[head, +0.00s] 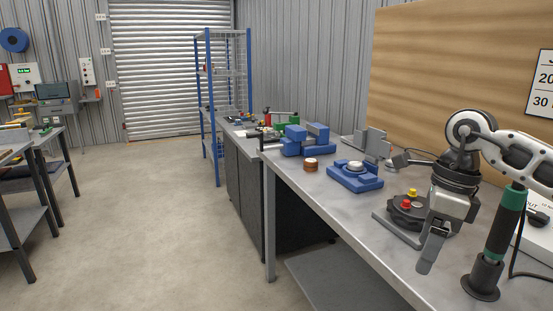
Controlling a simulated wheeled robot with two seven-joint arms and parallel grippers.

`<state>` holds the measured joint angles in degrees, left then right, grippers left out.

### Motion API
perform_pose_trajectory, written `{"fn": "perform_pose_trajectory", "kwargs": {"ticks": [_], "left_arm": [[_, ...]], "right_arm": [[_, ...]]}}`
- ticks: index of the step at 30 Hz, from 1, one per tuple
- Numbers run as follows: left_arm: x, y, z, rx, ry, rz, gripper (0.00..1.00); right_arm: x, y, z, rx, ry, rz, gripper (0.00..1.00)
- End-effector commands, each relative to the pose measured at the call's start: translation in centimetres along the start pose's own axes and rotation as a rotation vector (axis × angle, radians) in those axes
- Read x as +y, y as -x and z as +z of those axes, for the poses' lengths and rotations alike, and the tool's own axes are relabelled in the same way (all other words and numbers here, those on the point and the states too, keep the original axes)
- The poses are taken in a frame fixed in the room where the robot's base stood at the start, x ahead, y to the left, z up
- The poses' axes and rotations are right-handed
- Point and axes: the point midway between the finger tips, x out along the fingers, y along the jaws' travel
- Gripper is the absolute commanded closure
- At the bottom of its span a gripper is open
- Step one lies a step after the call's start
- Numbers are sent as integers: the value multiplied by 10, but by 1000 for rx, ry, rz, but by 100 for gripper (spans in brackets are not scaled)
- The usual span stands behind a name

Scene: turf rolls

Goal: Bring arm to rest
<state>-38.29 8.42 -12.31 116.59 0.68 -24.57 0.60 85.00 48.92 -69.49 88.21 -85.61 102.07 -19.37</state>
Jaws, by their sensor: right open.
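My right arm (500,150) comes in from the right edge in the head view, bent over the grey workbench (330,205). My right gripper (432,240) hangs at its end, pointing down at the bench's front edge. It is open, and I see nothing held in it. It is in front of a dark round fixture (404,213) with red and yellow buttons, and partly covers it. My left gripper is not in the picture.
A blue fixture with a pale round top (355,177), an orange-brown cylinder (310,165) and blue blocks (305,142) stand along the bench. A black and green post (504,225) stands close right of my gripper. The floor (180,220) at left is clear.

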Motion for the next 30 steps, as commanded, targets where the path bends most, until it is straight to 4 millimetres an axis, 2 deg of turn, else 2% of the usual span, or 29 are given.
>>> {"fn": "perform_pose_trajectory", "kwargs": {"ticks": [4,8,11,13,16,19,22,25,28,30], "left_arm": [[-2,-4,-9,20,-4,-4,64],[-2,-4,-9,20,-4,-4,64],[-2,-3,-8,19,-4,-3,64],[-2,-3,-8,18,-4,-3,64],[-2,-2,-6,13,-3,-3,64],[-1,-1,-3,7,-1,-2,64],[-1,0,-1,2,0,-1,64],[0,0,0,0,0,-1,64],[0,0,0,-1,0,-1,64],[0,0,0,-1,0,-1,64]], "right_arm": [[24,-29,29,-99,33,103,23],[53,-55,58,-216,45,226,23],[87,-77,87,-343,36,368,23],[119,-90,111,-464,0,513,23],[165,-95,146,-670,-121,768,23],[192,-87,170,-865,-324,1026,23],[195,-80,182,-1028,-601,1267,23],[177,-84,180,-1154,-946,1478,23],[150,-108,162,-1233,-1355,1644,23],[132,-138,139,-1255,-1672,1727,23]]}}
